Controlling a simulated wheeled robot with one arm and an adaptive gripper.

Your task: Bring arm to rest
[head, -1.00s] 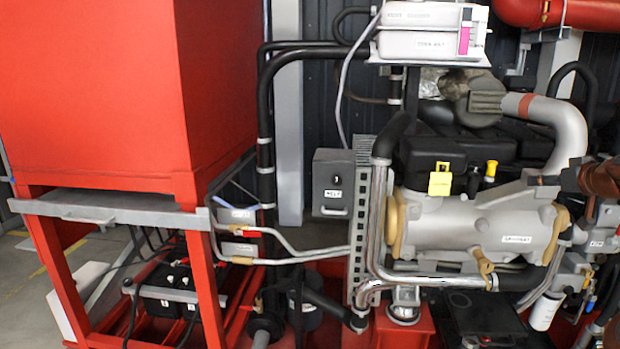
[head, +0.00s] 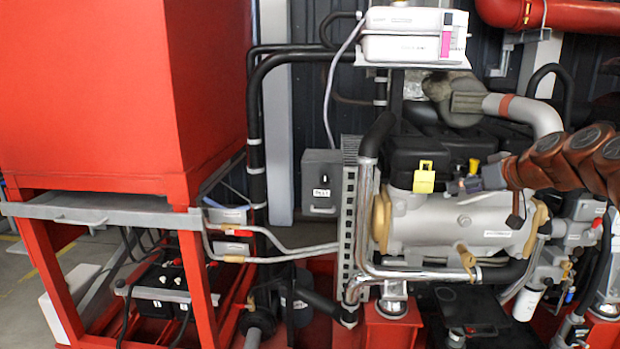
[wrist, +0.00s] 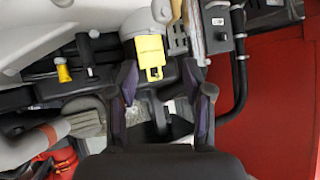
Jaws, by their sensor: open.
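My gripper (head: 466,182) is at the end of my brown-red arm, which reaches in from the right in the head view. In that view it overlaps the engine's silver cylinder (head: 410,222) and dark top. In the wrist view the two dark fingers of my gripper (wrist: 166,92) stand apart with nothing between them. A yellow tag (head: 424,178) hangs on the engine, left of my gripper; it also shows in the wrist view (wrist: 150,56), beyond the fingers. How far the fingers are from the engine I cannot tell.
A large red tank (head: 90,90) on a red frame stands at the left. A grey box (head: 321,182) is left of the engine. A white box (head: 405,46) sits above it on a bracket. A red pipe (head: 560,14) runs along the top right. Pipes and hoses crowd the engine.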

